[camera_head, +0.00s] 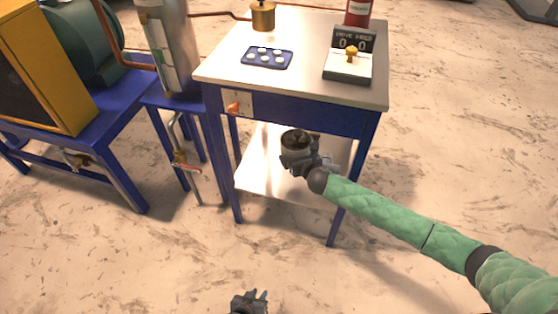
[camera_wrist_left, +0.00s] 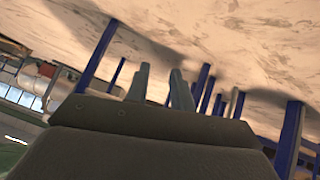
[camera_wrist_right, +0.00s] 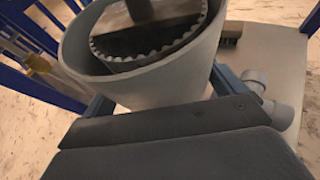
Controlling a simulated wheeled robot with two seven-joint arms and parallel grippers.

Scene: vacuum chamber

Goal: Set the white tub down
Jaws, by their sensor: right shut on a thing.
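The white tub (camera_wrist_right: 165,82) fills the upper part of the right wrist view, with a dark, toothed round thing inside it. My right gripper (camera_head: 301,158) is shut on the tub, one finger on each side of its wall. In the head view the gripper and tub are over the lower shelf (camera_head: 258,178) of the blue-legged table. I cannot tell whether the tub's base touches the shelf. My left gripper (camera_head: 250,298) is at the bottom of the head view, away from the table. Its two fingers (camera_wrist_left: 160,86) are apart and empty.
On the shelf beside the tub are a grey pipe fitting (camera_wrist_right: 279,114) and a brush (camera_wrist_right: 229,34). The tabletop (camera_head: 305,70) above carries a blue tray (camera_head: 267,58), a display (camera_head: 350,62), a brass pot (camera_head: 263,16) and a red can (camera_head: 357,12). Blue table legs frame the shelf.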

